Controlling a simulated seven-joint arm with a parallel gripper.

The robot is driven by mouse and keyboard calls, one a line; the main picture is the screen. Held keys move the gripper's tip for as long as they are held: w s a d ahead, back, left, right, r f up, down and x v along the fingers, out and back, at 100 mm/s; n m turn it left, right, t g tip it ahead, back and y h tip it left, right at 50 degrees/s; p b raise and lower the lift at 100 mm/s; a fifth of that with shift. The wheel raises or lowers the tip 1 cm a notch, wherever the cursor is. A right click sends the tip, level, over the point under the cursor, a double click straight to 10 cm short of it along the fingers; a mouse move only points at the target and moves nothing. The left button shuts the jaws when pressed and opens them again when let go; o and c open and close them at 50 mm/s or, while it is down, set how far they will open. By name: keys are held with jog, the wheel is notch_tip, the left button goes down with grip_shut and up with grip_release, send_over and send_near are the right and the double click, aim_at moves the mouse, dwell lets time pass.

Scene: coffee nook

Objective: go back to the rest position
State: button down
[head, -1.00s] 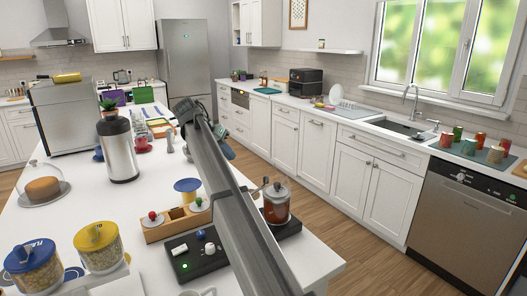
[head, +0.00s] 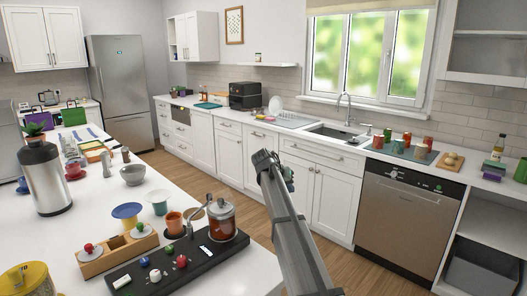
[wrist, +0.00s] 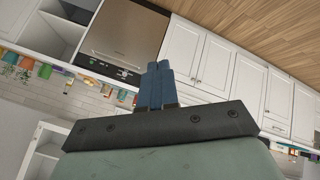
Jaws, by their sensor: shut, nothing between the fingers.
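My gripper shows in the wrist view, its two blue fingers (wrist: 156,85) shut together with nothing between them. In that view it hangs in free air, with the floor, white cabinets and dishwasher beyond it. In the head view my arm reaches up from the bottom right of centre, and a little of my gripper (head: 288,174) shows behind its far end. The fingertips are hidden there. My gripper is apart from the white island counter (head: 75,215) and the things on it.
On the island's near part stand a coffee grinder (head: 221,219) on a black base, a wooden holder (head: 118,253), a steel flask (head: 45,180) and a grey bowl (head: 133,175). The dishwasher (head: 404,213) stands at the right. The aisle floor (head: 365,268) is clear.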

jog(key=s+d+f, duration=0.4)
jog(key=d+f, duration=0.8)
jog(key=d, duration=0.2)
jog(key=s+f+n+g+y, duration=0.1)
jog(key=s+f, duration=0.5)
jog(key=f, duration=0.3)
jog(key=s+f+g, duration=0.2)
jog(key=s+f, duration=0.4)
jog(key=f, duration=0.3)
jog(key=s+f+n+g+y, duration=0.1)
jog(key=s+f, duration=0.5)
jog(key=f, duration=0.3)
jog(key=s+a+f+g+y, duration=0.1)
jog(key=s+a+f+g, duration=0.1)
jog(key=s+f, duration=0.8)
jog(key=s+a+f+g+y, duration=0.15)
jog(key=s+f, duration=0.45)
jog(key=s, duration=0.7)
jog(key=s+a+f+g+y, duration=0.1)
jog(key=s+f+g, duration=0.1)
jog(key=s, duration=1)
jog(key=s+a+f+g+y, duration=0.1)
jog(key=s+a+f+g, duration=0.1)
jog(key=s, duration=1.1)
jog(key=shift+s+a+f+n, duration=0.2)
jog(key=shift+s+f+n, duration=0.05)
jog(key=shift+n, duration=0.15)
